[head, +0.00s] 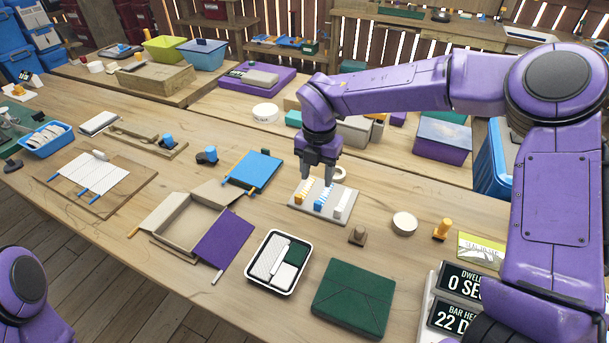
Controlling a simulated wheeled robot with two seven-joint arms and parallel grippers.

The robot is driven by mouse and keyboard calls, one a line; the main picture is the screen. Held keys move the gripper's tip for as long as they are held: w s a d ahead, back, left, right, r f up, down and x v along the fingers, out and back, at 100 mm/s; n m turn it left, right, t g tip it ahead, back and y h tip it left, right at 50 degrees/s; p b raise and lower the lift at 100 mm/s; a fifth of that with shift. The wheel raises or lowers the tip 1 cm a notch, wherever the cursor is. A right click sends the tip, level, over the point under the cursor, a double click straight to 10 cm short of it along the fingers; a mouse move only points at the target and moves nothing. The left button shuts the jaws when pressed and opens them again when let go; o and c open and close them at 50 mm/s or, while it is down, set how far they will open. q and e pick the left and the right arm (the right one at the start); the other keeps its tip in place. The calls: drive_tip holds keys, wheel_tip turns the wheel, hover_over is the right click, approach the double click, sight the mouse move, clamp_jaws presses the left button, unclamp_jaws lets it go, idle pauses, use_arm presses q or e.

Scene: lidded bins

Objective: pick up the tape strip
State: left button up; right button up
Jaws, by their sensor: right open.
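A small light grey board (322,215) lies on the table near the middle of the head view. Several short strips lie side by side on it: orange ones (302,192), blue ones (321,200) and a white block-like piece (343,205). These look like the tape strips, but they are too small to tell for sure. My right gripper (317,179) points down just above the far side of this board, with its fingers apart and nothing visible between them. I cannot tell whether the fingertips touch a strip. My left gripper is out of the picture.
An open cardboard box (189,218) with a purple flap stands left of the board. A white tray (297,289) and a green slab (352,300) lie in front. A white roll (404,223) and a small brown stand (357,236) are to the right.

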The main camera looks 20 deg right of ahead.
sight(317, 202)
wheel_tip(317, 202, down, 4)
drive_tip(key=shift+s+d+f+p, duration=0.15)
drive_tip(key=shift+f+p, duration=0.1)
drive_tip(key=shift+p, duration=0.15)
drive_tip(key=f, duration=0.2)
drive_tip(key=f+p, duration=0.1)
drive_tip(key=f, duration=0.2)
drive_tip(key=shift+d+f, duration=0.2)
drive_tip(key=shift+f, duration=0.05)
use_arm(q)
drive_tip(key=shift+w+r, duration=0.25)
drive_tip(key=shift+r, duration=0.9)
use_arm(e)
clamp_jaws()
